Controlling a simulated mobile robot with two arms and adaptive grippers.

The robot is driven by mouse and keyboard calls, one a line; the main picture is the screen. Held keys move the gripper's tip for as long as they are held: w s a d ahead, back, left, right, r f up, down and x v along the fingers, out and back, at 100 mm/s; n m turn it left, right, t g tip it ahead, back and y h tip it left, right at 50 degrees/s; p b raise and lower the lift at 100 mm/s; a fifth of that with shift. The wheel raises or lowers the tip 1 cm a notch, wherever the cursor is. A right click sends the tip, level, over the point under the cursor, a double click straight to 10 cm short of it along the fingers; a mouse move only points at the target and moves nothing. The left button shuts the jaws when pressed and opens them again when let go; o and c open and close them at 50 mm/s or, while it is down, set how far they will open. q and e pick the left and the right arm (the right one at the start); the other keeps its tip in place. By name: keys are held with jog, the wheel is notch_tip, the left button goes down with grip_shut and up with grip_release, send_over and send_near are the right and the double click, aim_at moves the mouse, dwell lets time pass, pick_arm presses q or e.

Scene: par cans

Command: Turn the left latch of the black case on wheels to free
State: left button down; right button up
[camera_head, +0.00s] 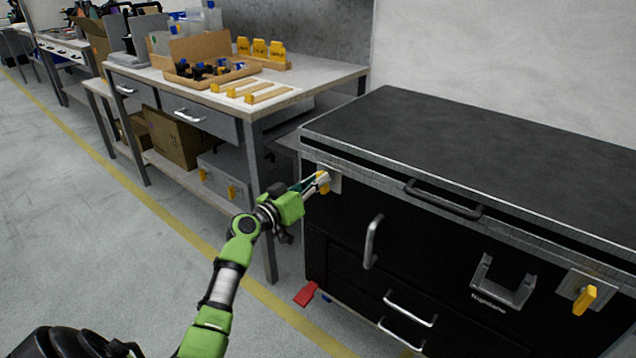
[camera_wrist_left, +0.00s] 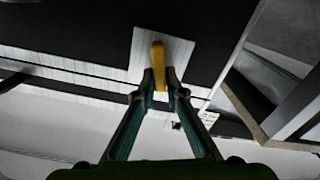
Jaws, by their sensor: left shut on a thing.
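The black case on wheels (camera_head: 480,150) stands at the right in the head view, its lid down. Its left latch, a yellow handle (camera_head: 324,184) on a pale metal plate, is at the upper left of the front. My left gripper (camera_head: 318,182) reaches it from the left and is shut on the yellow handle. In the left wrist view the handle (camera_wrist_left: 158,58) stands out between the fingertips (camera_wrist_left: 159,80), against its plate (camera_wrist_left: 176,52). The fingers cover part of the handle. The right latch (camera_head: 585,299) is a yellow handle at the far right. My right gripper is not in view.
A workbench (camera_head: 335,75) with a wooden tray (camera_head: 205,72) and yellow-ended pieces stands left of the case. A lid handle (camera_head: 444,199) and drawer handles stick out from the case front. A red pedal (camera_head: 306,293) is low at its left corner. Floor (camera_head: 120,250) in front is clear.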

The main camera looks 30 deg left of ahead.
pick_arm(q)
jog(key=shift+a+f+n+p, duration=0.2)
jog(key=shift+f+n+p, duration=0.05)
jog(key=shift+n, duration=2.2)
jog(key=shift+a+f+n+p, duration=0.2)
jog(key=shift+f+n+p, duration=0.1)
jog(key=shift+n, duration=2.1)
jog(key=shift+a+f+n+p, duration=0.2)
jog(key=shift+n+p, duration=0.05)
jog(key=shift+n, duration=2.2)
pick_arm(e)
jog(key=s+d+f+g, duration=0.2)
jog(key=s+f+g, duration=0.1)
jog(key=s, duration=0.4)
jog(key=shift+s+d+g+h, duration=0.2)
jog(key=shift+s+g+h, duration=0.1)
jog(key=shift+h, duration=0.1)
pick_arm(q)
jog(key=c, duration=2.1)
grip_release()
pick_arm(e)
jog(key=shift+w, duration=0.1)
pick_arm(q)
jog(key=s, duration=0.8)
jog(key=s+a, duration=0.1)
jog(key=s, duration=0.3)
